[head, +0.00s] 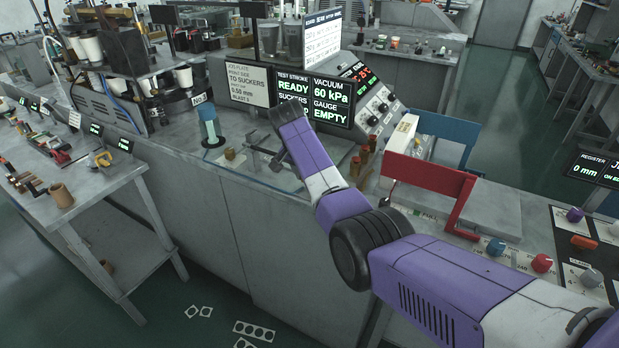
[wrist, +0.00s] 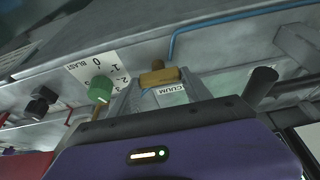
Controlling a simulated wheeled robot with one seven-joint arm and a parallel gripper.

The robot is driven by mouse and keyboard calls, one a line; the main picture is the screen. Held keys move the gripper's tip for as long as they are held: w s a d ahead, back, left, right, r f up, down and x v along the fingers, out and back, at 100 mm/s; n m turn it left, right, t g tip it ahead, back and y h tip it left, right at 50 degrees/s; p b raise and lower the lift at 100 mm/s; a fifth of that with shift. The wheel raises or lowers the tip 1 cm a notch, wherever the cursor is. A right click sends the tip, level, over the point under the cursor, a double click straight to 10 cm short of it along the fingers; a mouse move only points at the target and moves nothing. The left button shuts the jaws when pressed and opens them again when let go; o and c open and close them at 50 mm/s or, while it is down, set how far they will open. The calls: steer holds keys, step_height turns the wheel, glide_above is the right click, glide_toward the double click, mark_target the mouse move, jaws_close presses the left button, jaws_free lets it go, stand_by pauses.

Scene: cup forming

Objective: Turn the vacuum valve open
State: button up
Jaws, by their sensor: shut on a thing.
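The vacuum valve (wrist: 160,76) shows in the wrist view as a brass-coloured handle, with a white label (wrist: 172,90) reading "...CUUM" just below it. My gripper (wrist: 157,86) reaches to it, with a grey finger on each side, and is shut on the handle. In the head view my purple arm reaches over the bench, and its fingers and the valve are hidden there. A screen (head: 331,100) in the head view reads vacuum 60 kPa and gauge empty.
A green knob (wrist: 99,90) on a dial marked "BLAST" is close left of my gripper in the wrist view. A dark cylinder (wrist: 262,82) is at right. A red stand (head: 430,180) and brown bottles (head: 365,156) stand close to my arm in the head view.

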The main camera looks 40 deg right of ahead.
steer(key=o, duration=1.4)
steer(key=shift+c, duration=0.2)
steer(key=w+b+v, duration=0.1)
steer(key=v, duration=0.6)
steer(key=shift+s+r, duration=0.4)
steer(key=shift+s, duration=0.15)
steer(key=shift+a, duration=0.15)
